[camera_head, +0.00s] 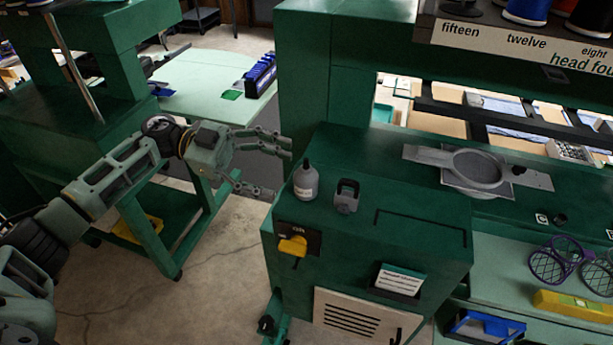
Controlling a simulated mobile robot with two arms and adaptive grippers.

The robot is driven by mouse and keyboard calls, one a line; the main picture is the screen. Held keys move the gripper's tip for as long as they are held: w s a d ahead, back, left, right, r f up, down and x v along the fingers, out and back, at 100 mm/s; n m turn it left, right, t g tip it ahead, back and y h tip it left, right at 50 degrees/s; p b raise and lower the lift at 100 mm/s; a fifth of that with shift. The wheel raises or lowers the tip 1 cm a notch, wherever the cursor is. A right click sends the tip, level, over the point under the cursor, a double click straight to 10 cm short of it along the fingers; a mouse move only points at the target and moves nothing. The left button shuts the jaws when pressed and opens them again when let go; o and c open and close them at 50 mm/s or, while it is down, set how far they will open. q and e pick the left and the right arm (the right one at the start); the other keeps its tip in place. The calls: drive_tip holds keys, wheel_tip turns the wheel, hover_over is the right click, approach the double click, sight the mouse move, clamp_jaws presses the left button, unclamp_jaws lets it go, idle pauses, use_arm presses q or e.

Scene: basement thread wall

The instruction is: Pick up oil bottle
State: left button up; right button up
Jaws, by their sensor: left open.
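The oil bottle (306,183) is a small grey bottle with a dark cap. It stands upright on the left end of the green machine's top (345,240), near its left edge. My left gripper (283,170) comes in from the left, open and empty, with its fingers pointing right toward the bottle. The fingertips look close to the bottle's left side, but I cannot tell whether they touch it. My right gripper is not in view.
A small grey clamp-like part (346,196) stands just right of the bottle. A yellow knob (292,246) sits on the machine's front. A grey round hoop (478,168) lies farther right. A green upright column (302,85) rises behind the bottle.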

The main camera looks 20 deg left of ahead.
sight(297, 175)
use_arm(q)
drive_tip(key=d+p, duration=0.2)
drive_tip(key=d, duration=0.2)
drive_tip(key=shift+d+f, duration=0.1)
drive_tip(key=shift+w+d+f, duration=0.1)
drive_tip(key=shift+d+f, duration=0.1)
drive_tip(key=shift+d, duration=0.2)
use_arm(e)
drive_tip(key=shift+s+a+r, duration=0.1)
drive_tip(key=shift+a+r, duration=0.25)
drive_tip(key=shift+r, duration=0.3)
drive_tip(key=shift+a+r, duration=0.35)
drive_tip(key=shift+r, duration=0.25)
use_arm(q)
drive_tip(key=c, duration=1.4)
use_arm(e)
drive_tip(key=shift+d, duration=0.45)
